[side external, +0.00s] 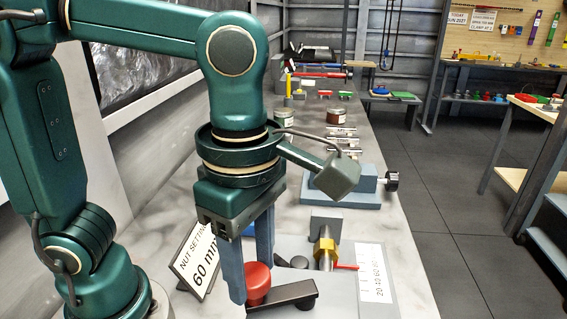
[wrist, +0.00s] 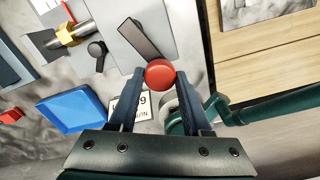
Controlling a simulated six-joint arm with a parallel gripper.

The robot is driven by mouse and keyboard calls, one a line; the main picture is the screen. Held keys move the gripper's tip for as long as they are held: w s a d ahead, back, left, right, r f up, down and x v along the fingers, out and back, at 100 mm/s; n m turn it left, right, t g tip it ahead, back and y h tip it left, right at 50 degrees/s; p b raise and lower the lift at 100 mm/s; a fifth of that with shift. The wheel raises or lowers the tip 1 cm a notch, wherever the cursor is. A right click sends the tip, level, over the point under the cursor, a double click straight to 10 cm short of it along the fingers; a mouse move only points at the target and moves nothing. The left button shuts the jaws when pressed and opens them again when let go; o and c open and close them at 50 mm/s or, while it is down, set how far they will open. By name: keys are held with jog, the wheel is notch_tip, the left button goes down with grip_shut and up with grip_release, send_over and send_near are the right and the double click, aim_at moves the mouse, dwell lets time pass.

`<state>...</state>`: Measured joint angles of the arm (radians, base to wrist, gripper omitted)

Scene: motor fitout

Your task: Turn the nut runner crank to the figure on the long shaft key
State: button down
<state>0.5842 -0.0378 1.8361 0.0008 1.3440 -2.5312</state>
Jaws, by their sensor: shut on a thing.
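My gripper (side external: 252,279) is shut on the red knob (side external: 259,286) of the nut runner crank, with one finger on each side. The wrist view also shows the red knob (wrist: 159,73) between the fingertips. The dark crank arm (side external: 290,293) runs right from the knob in the side view. A brass nut (side external: 326,250) sits on a metal shaft, with a red pointer (side external: 346,267) beside a white scale card (side external: 375,272) reading 20 40 60 80. I cannot tell which figure the pointer marks. A tilted sign (side external: 201,258) reads "NUT SETTING 60 mm".
A blue tray (wrist: 72,109) lies near the crank in the wrist view. A small dark knob (wrist: 97,50) stands beside the nut. The bench's right edge drops to the floor.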

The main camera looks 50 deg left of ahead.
jog(key=shift+s+d+n, duration=0.15)
jog(key=shift+d+n, duration=0.35)
jog(key=shift+n, duration=0.3)
jog(key=shift+c, duration=1.7)
grip_release()
jog(key=shift+r, duration=2.6)
